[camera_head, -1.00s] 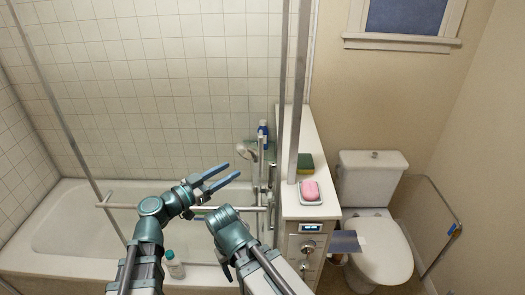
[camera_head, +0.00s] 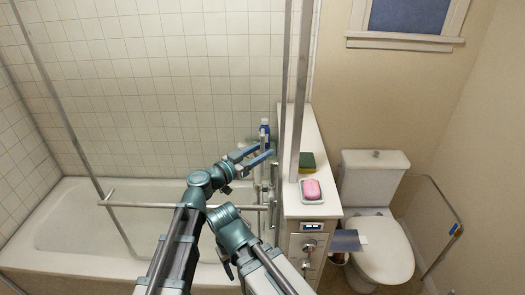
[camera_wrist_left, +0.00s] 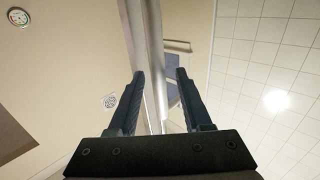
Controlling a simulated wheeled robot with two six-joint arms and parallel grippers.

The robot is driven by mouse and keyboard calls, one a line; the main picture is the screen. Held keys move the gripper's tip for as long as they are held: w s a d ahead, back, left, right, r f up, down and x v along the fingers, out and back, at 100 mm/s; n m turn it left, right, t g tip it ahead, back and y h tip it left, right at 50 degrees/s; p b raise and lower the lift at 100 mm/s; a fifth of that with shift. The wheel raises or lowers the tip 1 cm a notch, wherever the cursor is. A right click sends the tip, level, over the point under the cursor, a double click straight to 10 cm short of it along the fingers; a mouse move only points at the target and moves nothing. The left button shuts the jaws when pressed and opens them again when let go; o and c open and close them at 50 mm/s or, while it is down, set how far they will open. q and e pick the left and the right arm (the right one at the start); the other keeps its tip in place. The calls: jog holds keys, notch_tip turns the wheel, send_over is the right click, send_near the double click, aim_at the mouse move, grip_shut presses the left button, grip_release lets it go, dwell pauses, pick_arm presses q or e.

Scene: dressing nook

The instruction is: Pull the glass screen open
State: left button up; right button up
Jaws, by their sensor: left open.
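The glass screen (camera_head: 66,118) is a clear pane with a metal edge, standing along the front of the bathtub. A horizontal metal bar (camera_head: 145,205) crosses it low down. My left gripper (camera_head: 266,150) is open near the screen's right end, close to the upright metal post (camera_head: 285,75). In the left wrist view, a pale metal upright (camera_wrist_left: 150,55) shows beyond and between the open fingers (camera_wrist_left: 160,75); I cannot tell whether they touch it.
The bathtub (camera_head: 48,237) lies behind the screen. A narrow white counter (camera_head: 309,128) right of the post holds a pink soap (camera_head: 311,189) and a green sponge (camera_head: 307,162). A blue bottle (camera_head: 264,127) stands beyond my left gripper. The toilet (camera_head: 376,250) is at the right.

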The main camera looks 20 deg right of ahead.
pick_arm(q)
jog(key=shift+w+d, duration=0.15)
jog(key=shift+d, duration=0.25)
grip_shut()
dwell(1.3)
